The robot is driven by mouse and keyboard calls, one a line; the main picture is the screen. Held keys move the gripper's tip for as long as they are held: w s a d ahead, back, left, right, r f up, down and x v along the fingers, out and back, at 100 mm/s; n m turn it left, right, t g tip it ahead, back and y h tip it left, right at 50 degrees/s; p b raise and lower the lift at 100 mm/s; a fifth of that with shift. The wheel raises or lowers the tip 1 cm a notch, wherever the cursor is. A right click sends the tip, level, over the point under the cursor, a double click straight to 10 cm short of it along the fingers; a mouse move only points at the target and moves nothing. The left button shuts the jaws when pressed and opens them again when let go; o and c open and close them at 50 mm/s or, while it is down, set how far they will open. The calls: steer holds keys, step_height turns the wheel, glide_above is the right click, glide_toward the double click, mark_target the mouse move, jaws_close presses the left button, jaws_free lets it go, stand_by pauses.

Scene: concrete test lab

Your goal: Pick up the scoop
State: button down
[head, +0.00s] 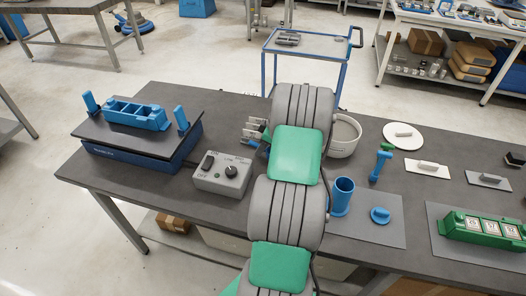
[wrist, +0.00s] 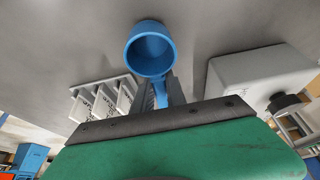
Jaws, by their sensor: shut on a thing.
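The scoop is blue, with a round hollow cup (wrist: 150,50) and a short handle. It shows in the wrist view at the top centre, just beyond my fingers. My gripper (wrist: 161,90) is shut on the scoop's handle, with one dark finger on each side of it. The cup sticks out past the fingertips with its opening facing the camera. In the head view my grey and green arm hides the gripper and most or all of the scoop. I cannot tell how high the scoop is above the table.
A grey control box (head: 223,174) with a knob stands left of my arm; it also shows in the wrist view (wrist: 255,82). A white labelled rack (wrist: 100,98) is close on the other side. A bowl (head: 344,139), blue cup (head: 342,196) and blue shaker platform (head: 140,140) share the table (head: 215,108).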

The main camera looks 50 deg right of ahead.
steer(key=s+a+r+b, duration=0.4)
steer(key=s+a+r, duration=0.3)
steer(key=a+r, duration=0.4)
steer(key=shift+s+a+r, duration=0.3)
steer(key=shift+a+r, duration=0.1)
steer(key=shift+r, duration=0.2)
steer(key=c, duration=2)
jaws_free()
jaws_close()
